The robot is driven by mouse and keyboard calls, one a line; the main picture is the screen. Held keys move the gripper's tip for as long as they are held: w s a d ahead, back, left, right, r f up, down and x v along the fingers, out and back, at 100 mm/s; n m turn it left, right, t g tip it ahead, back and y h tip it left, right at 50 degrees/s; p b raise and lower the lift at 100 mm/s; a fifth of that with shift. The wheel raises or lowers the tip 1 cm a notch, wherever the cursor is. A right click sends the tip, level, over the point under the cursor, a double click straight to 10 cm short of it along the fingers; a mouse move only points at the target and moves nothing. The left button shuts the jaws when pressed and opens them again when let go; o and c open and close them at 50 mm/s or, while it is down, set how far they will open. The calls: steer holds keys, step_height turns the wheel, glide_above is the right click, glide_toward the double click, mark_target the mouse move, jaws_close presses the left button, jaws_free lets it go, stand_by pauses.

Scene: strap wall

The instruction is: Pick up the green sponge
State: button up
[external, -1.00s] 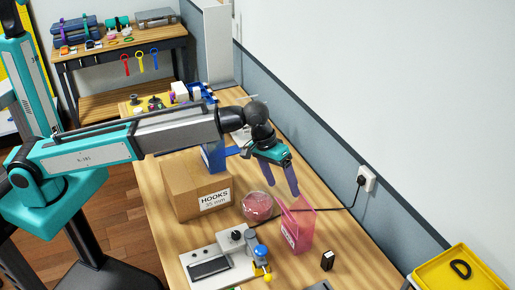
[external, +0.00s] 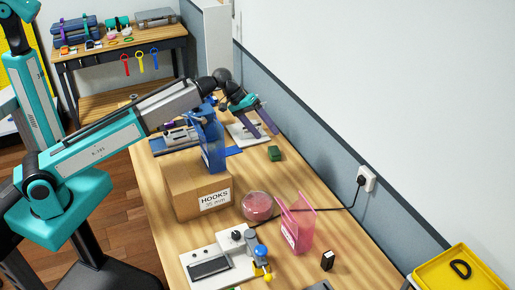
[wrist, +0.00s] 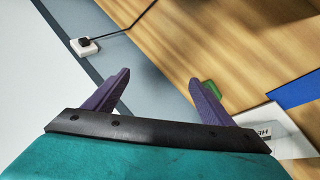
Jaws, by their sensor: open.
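The green sponge (external: 274,153) is a small dark green block lying on the wooden table near the wall. In the wrist view a green piece of it (wrist: 211,88) shows just beyond the right finger, which partly hides it. My gripper (external: 269,131) is open with two purple fingers and holds nothing. In the external view it hangs above and slightly behind the sponge, apart from it. In the wrist view the gap between the fingertips (wrist: 158,76) lies over the table's edge and wall side, left of the sponge.
A cardboard HOOKS box (external: 190,188) carries a blue bin (external: 212,150). A round pink container (external: 257,206) and a pink bin (external: 297,225) stand in front of the sponge. A black cable runs to the wall socket (external: 367,179). Table around the sponge is mostly clear.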

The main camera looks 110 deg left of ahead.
steer(key=s+a+f+y+b, duration=0.1)
steer(key=s+a+f, duration=0.1)
steer(key=s+a, duration=0.2)
steer(key=m+t+y+b, duration=0.1)
steer(key=m+y+b, duration=0.1)
steer(key=m+y, duration=0.45)
glide_toward(274, 150)
steer(key=shift+m+h, duration=0.55)
steer(key=shift+h, duration=0.4)
steer(key=s+r, duration=0.2)
steer(key=r, duration=0.1)
steer(key=shift+s+d, duration=0.2)
steer(key=shift+s, duration=0.1)
steer(key=shift+p+x, duration=1.2)
steer(key=shift+x, duration=3.1)
